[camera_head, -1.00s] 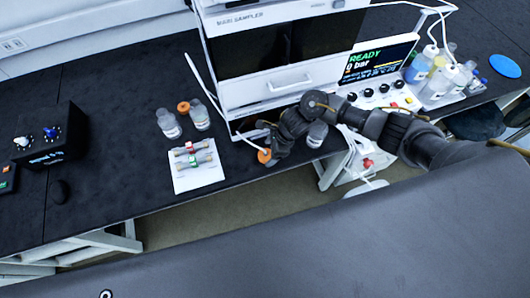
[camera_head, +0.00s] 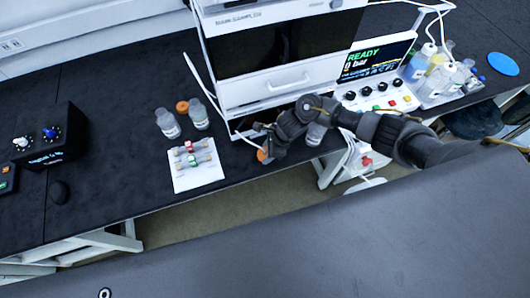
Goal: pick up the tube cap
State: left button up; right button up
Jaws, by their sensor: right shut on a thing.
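Whether the cap still touches the bench cannot be told. A thin white tube runs down beside the sampler toward the cap. My left gripper is not in view.
Two clear bottles (camera_head: 168,124) (camera_head: 199,115) and another orange cap (camera_head: 182,107) stand left of the sampler (camera_head: 285,83). A white tray (camera_head: 198,178) holds small cartridges.

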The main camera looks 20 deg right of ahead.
jog(key=shift+r, duration=0.1)
jog(key=shift+r, duration=0.55)
jog(key=s+r+b, duration=0.2)
jog(key=s+r, duration=0.9)
jog(key=s, duration=0.3)
jog(key=shift+r, duration=0.4)
